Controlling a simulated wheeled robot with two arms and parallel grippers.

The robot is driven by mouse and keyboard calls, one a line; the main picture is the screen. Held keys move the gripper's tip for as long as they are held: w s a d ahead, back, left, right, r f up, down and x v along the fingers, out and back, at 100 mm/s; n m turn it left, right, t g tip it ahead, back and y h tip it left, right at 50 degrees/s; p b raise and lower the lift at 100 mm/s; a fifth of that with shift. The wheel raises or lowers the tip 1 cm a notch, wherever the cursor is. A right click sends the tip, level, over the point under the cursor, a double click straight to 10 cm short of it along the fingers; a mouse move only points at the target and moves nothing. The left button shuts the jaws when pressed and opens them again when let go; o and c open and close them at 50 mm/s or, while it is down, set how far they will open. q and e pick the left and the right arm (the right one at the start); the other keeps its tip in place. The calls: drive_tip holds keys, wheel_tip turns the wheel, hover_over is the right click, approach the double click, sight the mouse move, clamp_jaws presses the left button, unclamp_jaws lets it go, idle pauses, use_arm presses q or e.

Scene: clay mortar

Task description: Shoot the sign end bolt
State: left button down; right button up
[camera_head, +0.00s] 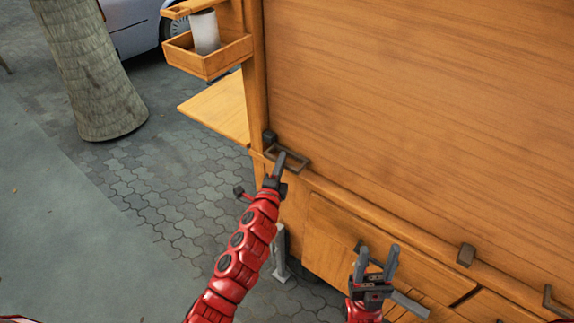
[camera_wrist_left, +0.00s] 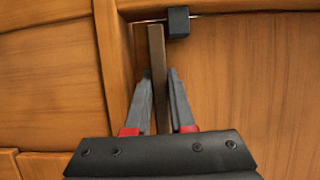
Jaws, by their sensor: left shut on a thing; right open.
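The bolt's flat dark bar handle (camera_head: 298,164) shows as a rectangular loop at the left corner of the wooden stall, on the ledge below the big sign panel (camera_head: 420,90). A small dark block (camera_head: 269,137) sits beside it; it also shows in the left wrist view (camera_wrist_left: 178,22). My left gripper (camera_head: 281,165) is shut on the handle. In the left wrist view the handle's bar (camera_wrist_left: 157,65) runs between the two fingers (camera_wrist_left: 160,85). My right gripper (camera_head: 377,264) is open and empty, in front of the lower panel.
Another dark block (camera_head: 466,255) and a dark handle (camera_head: 549,299) are farther right along the ledge. A wooden box (camera_head: 208,58) with a white cylinder (camera_head: 205,32) and a shelf (camera_head: 218,108) stick out at the left. A tree trunk (camera_head: 90,70) stands on the open pavement.

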sight(272, 160)
use_arm(q)
drive_tip(key=shift+w+a, duration=0.45)
drive_tip(key=shift+a, duration=0.15)
drive_tip(key=shift+w+a, duration=0.4)
drive_tip(key=shift+a, duration=0.2)
drive_tip(key=c, duration=0.8)
unclamp_jaws()
drive_tip(key=shift+a, duration=0.1)
drive_tip(key=shift+o, duration=0.2)
drive_tip(key=b+v, duration=0.2)
drive_tip(key=v, duration=1.5)
drive_tip(key=shift+s, duration=0.2)
